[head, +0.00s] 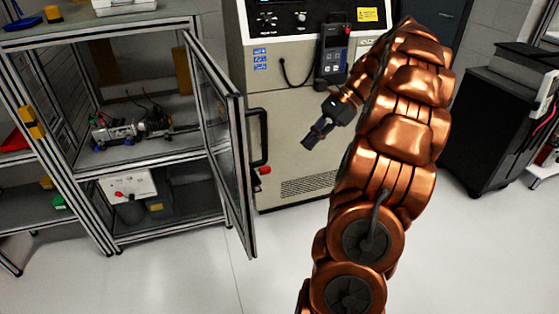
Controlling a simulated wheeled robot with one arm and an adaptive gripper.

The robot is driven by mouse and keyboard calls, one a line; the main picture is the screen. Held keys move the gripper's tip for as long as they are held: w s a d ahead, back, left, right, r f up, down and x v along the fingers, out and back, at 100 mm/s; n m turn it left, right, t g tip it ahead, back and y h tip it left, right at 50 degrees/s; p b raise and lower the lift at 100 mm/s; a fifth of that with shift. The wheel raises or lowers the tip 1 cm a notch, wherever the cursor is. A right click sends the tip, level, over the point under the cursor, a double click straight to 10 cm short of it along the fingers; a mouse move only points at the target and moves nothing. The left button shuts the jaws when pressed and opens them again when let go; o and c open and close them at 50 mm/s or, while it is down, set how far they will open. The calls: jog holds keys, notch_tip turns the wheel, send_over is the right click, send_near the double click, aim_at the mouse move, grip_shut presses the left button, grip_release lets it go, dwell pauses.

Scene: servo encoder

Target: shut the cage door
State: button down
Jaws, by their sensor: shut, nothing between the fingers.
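The cage (110,157) is an aluminium-framed enclosure at the left of the head view. Its door (226,150) is a framed clear panel hinged on the cage's right side. The door stands wide open, swung out toward me, with a black handle (263,137) on its outer right face. My gripper (309,146) is to the right of the handle, apart from it, in front of the beige machine. It points down and left, and it is shut and empty. My copper-coloured arm fills the right middle of the view.
A beige machine (290,180) with a control panel stands behind the door and gripper. Inside the cage sits a motor assembly (130,128) on the shelf. A dark cabinet (490,130) stands at the right. The white floor (275,270) in front is clear.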

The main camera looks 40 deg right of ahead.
jog(key=s+b+x, duration=0.1)
jog(key=x, duration=0.2)
jog(key=p, duration=0.1)
send_near(259, 186)
jog(key=shift+w+d+f+x, duration=0.1)
jog(key=shift+d+x, duration=0.05)
jog(key=shift+x, duration=0.85)
jog(key=shift+w+d+f+x, duration=0.1)
jog(key=shift+w+d+x, duration=0.05)
jog(key=shift+x, duration=0.85)
jog(key=shift+w+d+f+x, duration=0.1)
jog(key=shift+d+x, duration=0.05)
jog(key=shift+x, duration=0.85)
